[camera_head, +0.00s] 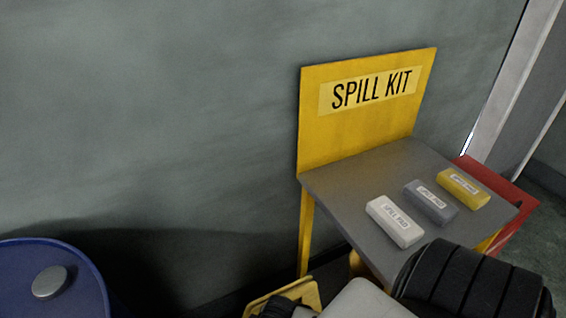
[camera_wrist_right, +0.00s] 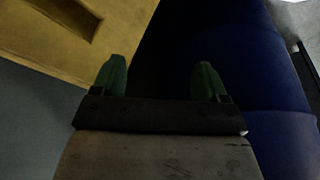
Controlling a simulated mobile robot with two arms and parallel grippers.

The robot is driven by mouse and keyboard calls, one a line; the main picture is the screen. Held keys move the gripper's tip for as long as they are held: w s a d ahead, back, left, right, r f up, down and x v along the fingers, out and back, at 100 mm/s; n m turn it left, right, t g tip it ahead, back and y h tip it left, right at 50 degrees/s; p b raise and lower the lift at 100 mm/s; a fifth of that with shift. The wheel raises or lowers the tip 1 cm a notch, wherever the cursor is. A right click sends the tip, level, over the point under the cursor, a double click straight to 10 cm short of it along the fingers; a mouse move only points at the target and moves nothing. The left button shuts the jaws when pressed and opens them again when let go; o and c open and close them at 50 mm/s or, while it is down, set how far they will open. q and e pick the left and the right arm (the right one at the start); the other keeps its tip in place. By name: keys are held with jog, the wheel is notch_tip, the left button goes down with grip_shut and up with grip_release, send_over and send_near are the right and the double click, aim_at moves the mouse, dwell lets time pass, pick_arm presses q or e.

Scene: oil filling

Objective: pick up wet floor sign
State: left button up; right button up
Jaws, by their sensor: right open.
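A yellow panel, which looks like the wet floor sign (camera_head: 256,307), shows at the bottom edge of the head view, partly hidden behind my right arm. In the right wrist view a yellow panel with a dark slot (camera_wrist_right: 48,50) fills the upper left. My right gripper (camera_wrist_right: 160,78) is open, with its two green fingertips apart and nothing seen between them. The panel lies ahead and to the left of the fingers; its edge passes close by the left fingertip, and I cannot tell whether they touch. My left gripper is not in view.
A grey-topped table (camera_head: 345,200) with a yellow "SPILL KIT" board (camera_head: 350,125) holds white (camera_head: 395,222), grey (camera_head: 431,202) and yellow (camera_head: 463,188) spill pads. A red object (camera_head: 505,180) stands behind it. A blue drum (camera_head: 85,275) is at lower left.

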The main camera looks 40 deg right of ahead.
notch_tip(320, 180, up, 8)
jog(key=a+n+y+b, duration=0.1)
jog(key=a+n+b, duration=0.1)
jog(key=n, duration=0.1)
jog(key=n+g+h, duration=0.2)
jog(key=n+g, duration=0.1)
jog(key=n, duration=0.2)
send_over(282, 297)
jog(key=shift+w+d+f, duration=0.3)
jog(key=shift+d+f, duration=0.1)
jog(key=shift+f, duration=0.15)
jog(key=shift+w+d+f+b, duration=0.1)
jog(key=shift+f+b, duration=0.4)
jog(key=shift+f, duration=2.2)
jog(key=shift+w+d+f+b, duration=0.1)
jog(key=shift+f+b, duration=0.35)
jog(key=shift+f, duration=2.2)
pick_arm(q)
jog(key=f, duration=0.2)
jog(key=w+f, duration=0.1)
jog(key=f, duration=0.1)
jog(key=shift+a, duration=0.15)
pick_arm(e)
jog(key=shift+s, duration=0.1)
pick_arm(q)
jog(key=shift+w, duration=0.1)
pick_arm(e)
grip_shut()
jog(key=shift+r, duration=0.1)
